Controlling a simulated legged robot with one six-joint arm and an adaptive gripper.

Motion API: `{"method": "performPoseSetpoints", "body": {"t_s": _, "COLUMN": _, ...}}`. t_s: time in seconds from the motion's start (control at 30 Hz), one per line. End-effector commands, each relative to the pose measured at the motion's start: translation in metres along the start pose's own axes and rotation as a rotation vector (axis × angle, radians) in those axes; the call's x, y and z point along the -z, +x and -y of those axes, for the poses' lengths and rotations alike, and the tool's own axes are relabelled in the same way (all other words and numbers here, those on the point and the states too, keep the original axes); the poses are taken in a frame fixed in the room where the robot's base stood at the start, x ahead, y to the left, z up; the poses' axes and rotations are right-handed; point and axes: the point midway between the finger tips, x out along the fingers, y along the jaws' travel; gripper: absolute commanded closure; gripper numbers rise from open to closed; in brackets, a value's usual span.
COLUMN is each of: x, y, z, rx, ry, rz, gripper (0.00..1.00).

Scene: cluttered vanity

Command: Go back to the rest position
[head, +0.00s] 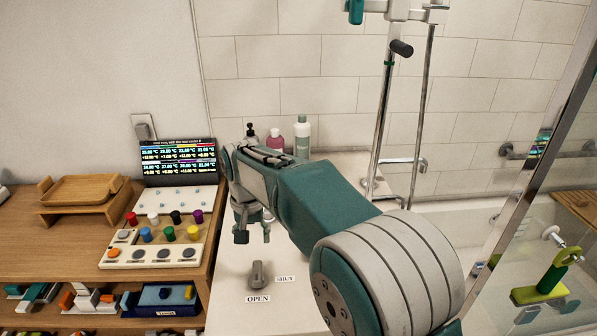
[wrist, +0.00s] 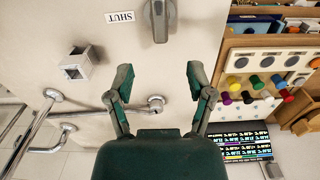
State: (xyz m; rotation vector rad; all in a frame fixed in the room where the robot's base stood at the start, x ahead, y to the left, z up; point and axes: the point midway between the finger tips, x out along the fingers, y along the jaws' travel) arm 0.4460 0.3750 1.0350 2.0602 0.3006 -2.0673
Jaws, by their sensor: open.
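My gripper (head: 252,234) hangs above the white counter in the head view, its two fingers apart and nothing between them. In the wrist view my gripper (wrist: 158,80) also shows open and empty over the pale surface. A grey knob (head: 259,275) stands on the white counter (head: 230,290), below the gripper in the head view, between labels reading OPEN and SHUT. The knob also shows at the top of the wrist view (wrist: 160,18), apart from the fingers. My arm hides part of the counter and the wall behind it.
A wooden desk (head: 60,247) at left holds a button panel (head: 150,256) with coloured pegs, a display (head: 179,160) and a wooden tray (head: 84,190). Bottles (head: 302,136) stand behind my arm. A metal shower pole (head: 383,120) and glass panel edge (head: 530,180) are at right.

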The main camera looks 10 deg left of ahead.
Motion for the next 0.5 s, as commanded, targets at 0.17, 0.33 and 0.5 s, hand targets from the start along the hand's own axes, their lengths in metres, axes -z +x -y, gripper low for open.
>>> {"method": "performPoseSetpoints", "body": {"t_s": 0.17, "x": -0.006, "y": -0.022, "z": -0.032, "rx": 0.013, "ry": 0.024, "rz": -0.031, "gripper": 0.31}}
{"method": "performPoseSetpoints", "body": {"t_s": 0.33, "x": -0.031, "y": -0.059, "z": -0.098, "rx": 0.033, "ry": 0.066, "rz": -0.099, "gripper": 0.31}}
{"method": "performPoseSetpoints", "body": {"t_s": 0.5, "x": -0.068, "y": -0.086, "z": -0.157, "rx": 0.041, "ry": 0.107, "rz": -0.169, "gripper": 0.31}}
